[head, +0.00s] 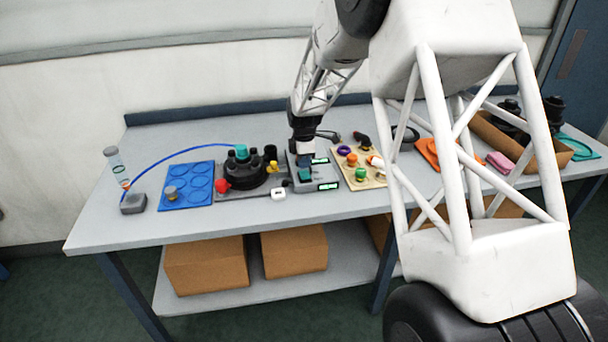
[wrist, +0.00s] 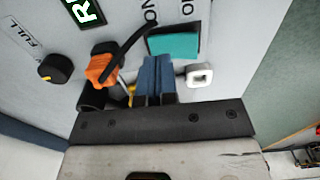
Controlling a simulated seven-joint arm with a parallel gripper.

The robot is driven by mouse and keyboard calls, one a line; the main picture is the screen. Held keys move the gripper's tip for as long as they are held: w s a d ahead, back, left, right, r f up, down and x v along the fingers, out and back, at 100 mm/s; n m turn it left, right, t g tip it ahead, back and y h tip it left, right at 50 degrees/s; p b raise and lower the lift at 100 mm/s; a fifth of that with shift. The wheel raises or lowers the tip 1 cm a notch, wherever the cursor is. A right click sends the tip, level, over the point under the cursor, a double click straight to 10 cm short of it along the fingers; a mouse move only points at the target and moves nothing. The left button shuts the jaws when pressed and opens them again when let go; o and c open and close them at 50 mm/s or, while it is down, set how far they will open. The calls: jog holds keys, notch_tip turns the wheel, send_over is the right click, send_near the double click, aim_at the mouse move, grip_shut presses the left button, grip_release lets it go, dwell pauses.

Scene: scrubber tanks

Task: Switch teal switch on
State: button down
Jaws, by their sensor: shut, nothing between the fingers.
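The teal switch (wrist: 173,43) is a flat rectangular rocker on a grey panel, at the top centre in the wrist view. In the head view my gripper (head: 305,158) points down over the grey control box (head: 296,185), and a small teal patch shows just below the fingers.
An orange knob (wrist: 102,66) with a black cable sits left of the fingers. A black dial (wrist: 55,69) is farther left, and a white square ring (wrist: 200,75) is close on the right. A teal-topped black device (head: 241,152) and a beige button board (head: 358,168) flank the box.

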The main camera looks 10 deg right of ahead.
aim_at(304, 173)
jog(key=shift+r, duration=2.5)
jog(key=shift+s+r, duration=0.15)
jog(key=shift+r, duration=0.05)
jog(key=s+r+m+t, duration=0.1)
jog(key=s+r+m, duration=0.3)
jog(key=s+r, duration=0.55)
jog(key=s+r+m, duration=0.5)
jog(key=s, duration=0.9)
jog(key=s+m+t, duration=0.1)
jog(key=s+m, duration=0.8)
jog(key=s, duration=1.7)
jog(key=shift+d+f+t, duration=0.15)
jog(key=shift+d+t, duration=0.15)
jog(key=shift+d, duration=0.15)
